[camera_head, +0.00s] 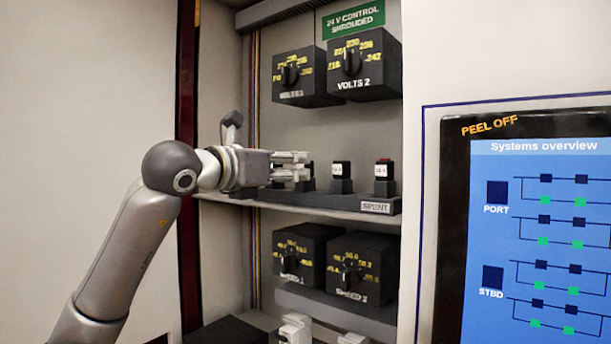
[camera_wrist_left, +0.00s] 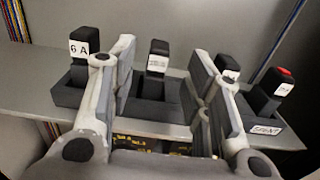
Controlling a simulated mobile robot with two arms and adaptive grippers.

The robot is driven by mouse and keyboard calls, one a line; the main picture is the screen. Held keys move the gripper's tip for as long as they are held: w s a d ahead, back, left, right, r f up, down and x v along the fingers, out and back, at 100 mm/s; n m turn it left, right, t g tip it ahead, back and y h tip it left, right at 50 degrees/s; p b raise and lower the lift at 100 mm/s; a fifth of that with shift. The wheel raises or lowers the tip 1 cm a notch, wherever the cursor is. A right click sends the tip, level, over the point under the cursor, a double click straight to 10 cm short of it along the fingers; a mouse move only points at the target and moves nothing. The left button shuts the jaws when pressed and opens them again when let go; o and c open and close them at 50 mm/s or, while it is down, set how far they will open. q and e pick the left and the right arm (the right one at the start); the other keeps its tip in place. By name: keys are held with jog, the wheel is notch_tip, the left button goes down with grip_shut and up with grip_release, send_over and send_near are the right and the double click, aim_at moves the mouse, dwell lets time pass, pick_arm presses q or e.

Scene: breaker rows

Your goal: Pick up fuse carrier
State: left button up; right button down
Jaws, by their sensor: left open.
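In the left wrist view, the left carrier (camera_wrist_left: 82,50) reads "6 A". The middle carrier (camera_wrist_left: 157,62) appears in the gap between the open fingers of my left gripper (camera_wrist_left: 163,60), which hold nothing. The red-topped carrier (camera_wrist_left: 273,88) is right of the fingers.
The rack has a "SPENT" label (camera_head: 376,207). Black dial boxes marked VOLTS 2 (camera_head: 362,66) and SPEED 2 (camera_head: 360,270) sit above and below the shelf (camera_head: 300,208). A systems overview screen (camera_head: 545,230) stands at the right. Cabinet walls flank the opening.

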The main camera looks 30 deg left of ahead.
aim_at(300, 165)
pick_arm(q)
jog(key=shift+w+d, duration=0.1)
jog(key=shift+w, duration=0.3)
jog(key=w+p, duration=0.3)
jog(key=w, duration=0.1)
jog(key=shift+r, duration=0.2)
jog(key=shift+w, duration=0.45)
jog(key=shift+w+f, duration=0.1)
jog(key=shift+w, duration=0.1)
jog(key=shift+d+f, duration=0.1)
jog(key=c, duration=0.3)
grip_shut()
pick_arm(e)
jog(key=r, duration=0.1)
jog(key=w+r, duration=0.1)
jog(key=r, duration=0.1)
jog(key=shift+a+r, duration=0.15)
jog(key=shift+r, duration=0.1)
